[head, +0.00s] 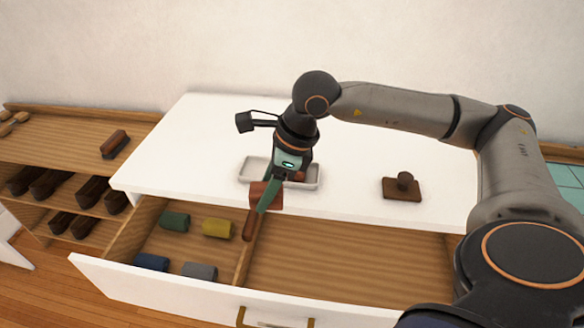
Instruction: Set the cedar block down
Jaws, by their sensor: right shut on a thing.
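My right gripper (268,197) reaches down over the front edge of the white dresser top. Its green fingers are shut on a reddish-brown block (258,188), which I take as the cedar block. The block is held above the open drawer's divider, partly hidden by a finger. A narrow brown piece (248,225) shows just below it, and I cannot tell whether it is part of the held block. My left gripper is not in view.
The open drawer (215,285) holds several rolled cloths at left, including a yellow one (218,229); its right compartment (345,265) looks empty. A white tray (252,170) and a brown knobbed block (403,187) sit on top. A shoe shelf (70,152) stands left.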

